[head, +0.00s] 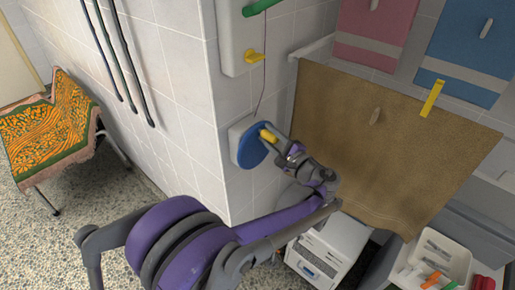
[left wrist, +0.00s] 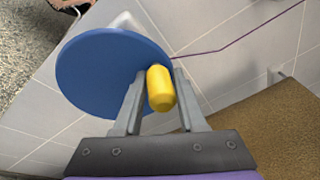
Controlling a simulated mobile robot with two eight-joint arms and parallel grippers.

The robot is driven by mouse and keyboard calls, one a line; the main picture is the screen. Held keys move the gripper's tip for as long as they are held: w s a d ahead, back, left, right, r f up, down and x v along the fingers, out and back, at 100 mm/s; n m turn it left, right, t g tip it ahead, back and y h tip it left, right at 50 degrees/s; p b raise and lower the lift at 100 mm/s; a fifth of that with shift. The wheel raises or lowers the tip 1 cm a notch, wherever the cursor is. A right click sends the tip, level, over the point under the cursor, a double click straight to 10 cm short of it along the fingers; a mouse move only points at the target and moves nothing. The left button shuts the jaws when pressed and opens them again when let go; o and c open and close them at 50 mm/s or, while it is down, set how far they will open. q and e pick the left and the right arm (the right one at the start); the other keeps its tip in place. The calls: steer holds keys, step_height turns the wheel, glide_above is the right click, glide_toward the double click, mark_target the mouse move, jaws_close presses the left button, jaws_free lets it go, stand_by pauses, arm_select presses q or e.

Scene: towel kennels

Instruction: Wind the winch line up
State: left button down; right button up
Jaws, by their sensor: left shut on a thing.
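The winch is a blue disc (head: 247,150) on a pale block on the corner wall, with a yellow crank knob (head: 267,136) near its rim. A thin dark line (head: 262,92) runs from it up the wall. My left gripper (head: 273,139) is at the knob. In the left wrist view the blue disc (left wrist: 105,72) fills the upper left, and my left gripper (left wrist: 157,82) is shut on the yellow knob (left wrist: 160,90) between its fingers. The purple line (left wrist: 235,45) there slants up to the right. My right gripper is out of view.
A brown towel (head: 335,135) with a yellow clip (head: 433,98) hangs just right of the winch. A white drawer unit (head: 325,255) and a tray (head: 455,262) stand below right. A patterned cover (head: 45,130) lies far left.

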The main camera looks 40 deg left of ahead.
arm_select(q)
steer(key=shift+c, duration=1.6)
jaws_free()
steer(key=shift+w, duration=0.1)
steer(key=shift+d, duration=0.1)
steer(key=d, duration=0.8)
steer(key=shift+s+d, duration=0.4)
